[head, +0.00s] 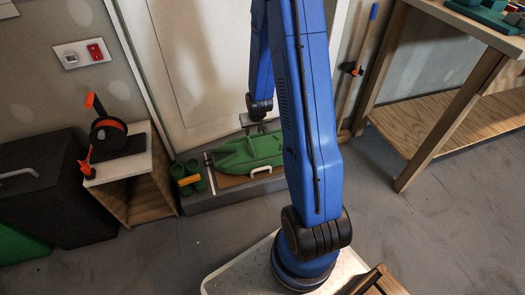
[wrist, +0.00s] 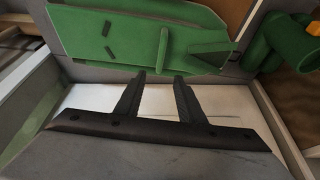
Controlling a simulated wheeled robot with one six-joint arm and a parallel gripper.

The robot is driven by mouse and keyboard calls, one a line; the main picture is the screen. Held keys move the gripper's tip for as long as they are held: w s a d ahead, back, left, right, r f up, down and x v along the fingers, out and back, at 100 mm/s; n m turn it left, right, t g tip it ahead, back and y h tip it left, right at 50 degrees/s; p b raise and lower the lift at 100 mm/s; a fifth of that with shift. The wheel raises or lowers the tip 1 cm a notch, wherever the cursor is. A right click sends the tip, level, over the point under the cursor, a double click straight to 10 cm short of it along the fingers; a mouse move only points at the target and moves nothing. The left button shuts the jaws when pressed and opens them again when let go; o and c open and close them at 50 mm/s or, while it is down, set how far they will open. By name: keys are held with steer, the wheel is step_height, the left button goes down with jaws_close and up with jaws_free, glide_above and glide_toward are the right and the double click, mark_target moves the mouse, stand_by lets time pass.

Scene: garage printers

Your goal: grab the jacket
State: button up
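I see nothing that I can clearly recognise as a jacket. A long green object (head: 250,152) with pointed ends lies on the low grey step in front of the door. In the wrist view the green object (wrist: 140,35) shows a flat face with raised fins, just beyond my fingertips. My gripper (wrist: 159,76) is open, its two dark fingers apart with nothing between them. In the head view my gripper is small and partly hidden by my blue arm, close above or behind the green object. Whether it touches the object I cannot tell.
Green cylinders (head: 188,177) with a yellow piece stand left of the green object. A small wooden cabinet (head: 128,170) carries a black and orange tool (head: 107,137). A black case (head: 45,190) stands further left. A wooden workbench (head: 455,95) is at right. Grey floor (head: 410,240) is open.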

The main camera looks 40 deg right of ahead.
glide_toward(251, 144)
steer(key=x, duration=0.5)
steer(key=shift+w+d, duration=0.2)
steer(key=shift+w, duration=0.1)
steer(key=shift+x, duration=2.85)
steer(key=shift+s+a+f, duration=0.1)
steer(key=shift+a+f, duration=0.05)
steer(key=shift+f, duration=0.15)
jaws_close()
